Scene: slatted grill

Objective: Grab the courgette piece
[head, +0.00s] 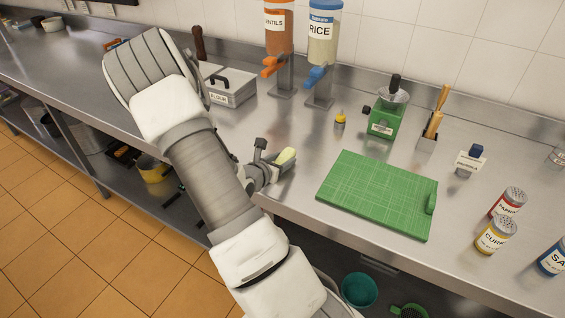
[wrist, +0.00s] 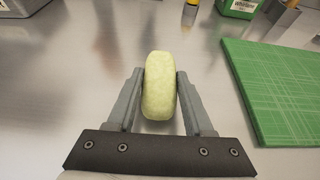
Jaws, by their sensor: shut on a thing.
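The courgette piece (wrist: 159,86) is a pale green, rounded chunk. In the wrist view it sits between the two fingers of my gripper (wrist: 160,95), with both fingers against its sides. In the head view the pale piece (head: 286,155) shows at the tip of my gripper (head: 279,161), left of the green cutting board. The gripper is shut on it. I cannot tell whether the piece touches the steel counter or is held just above it.
Dispensers (head: 322,45), a flour box (head: 230,88) and a green container (head: 384,122) stand behind. Spice shakers (head: 495,236) stand at right. Counter around the gripper is clear.

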